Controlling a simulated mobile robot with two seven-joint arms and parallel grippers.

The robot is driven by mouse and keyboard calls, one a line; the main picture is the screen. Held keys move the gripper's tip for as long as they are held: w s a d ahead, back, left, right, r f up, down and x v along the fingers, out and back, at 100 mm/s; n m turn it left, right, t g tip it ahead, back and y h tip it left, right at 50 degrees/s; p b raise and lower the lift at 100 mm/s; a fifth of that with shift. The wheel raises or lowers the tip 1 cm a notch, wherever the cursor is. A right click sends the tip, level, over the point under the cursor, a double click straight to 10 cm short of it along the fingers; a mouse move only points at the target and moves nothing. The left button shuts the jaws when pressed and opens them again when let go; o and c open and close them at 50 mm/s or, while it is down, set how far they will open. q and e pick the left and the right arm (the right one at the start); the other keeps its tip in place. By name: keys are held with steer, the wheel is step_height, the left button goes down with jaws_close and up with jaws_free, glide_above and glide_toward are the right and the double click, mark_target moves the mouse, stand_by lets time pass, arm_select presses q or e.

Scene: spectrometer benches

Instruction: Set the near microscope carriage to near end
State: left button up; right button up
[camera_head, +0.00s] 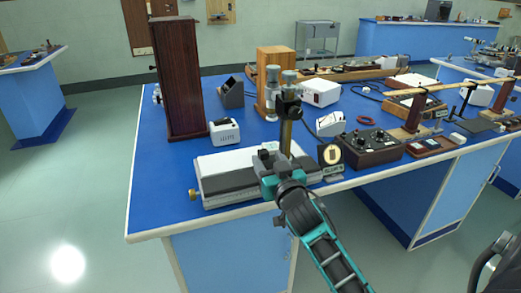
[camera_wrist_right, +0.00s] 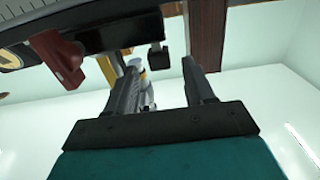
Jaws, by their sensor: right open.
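A travelling microscope stands at the near edge of the blue bench. Its long base (camera_head: 228,187) is grey with a white top and has a brass knob (camera_head: 193,194) at its left end. A brass column (camera_head: 286,135) rises from the base and carries the microscope tubes (camera_head: 272,88). My right gripper (camera_head: 265,158) is at the front of the base by the column's foot and hides part of the carriage there. In the wrist view its two fingers (camera_wrist_right: 165,85) are apart. A red-brown part (camera_wrist_right: 63,57) and a dark scaled bar (camera_wrist_right: 95,28) show beyond them. Contact cannot be told.
A tall dark wooden box (camera_head: 178,80) stands behind the base at left, with a white timer (camera_head: 224,131) nearby. A round-faced gauge (camera_head: 331,156) and a black control box (camera_head: 366,148) lie to the right. The floor left of the bench is clear.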

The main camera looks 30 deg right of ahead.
mark_target(262, 150)
steer(key=x, duration=0.6)
steer(key=shift+w, duration=0.1)
jaws_close()
stand_by(0.4)
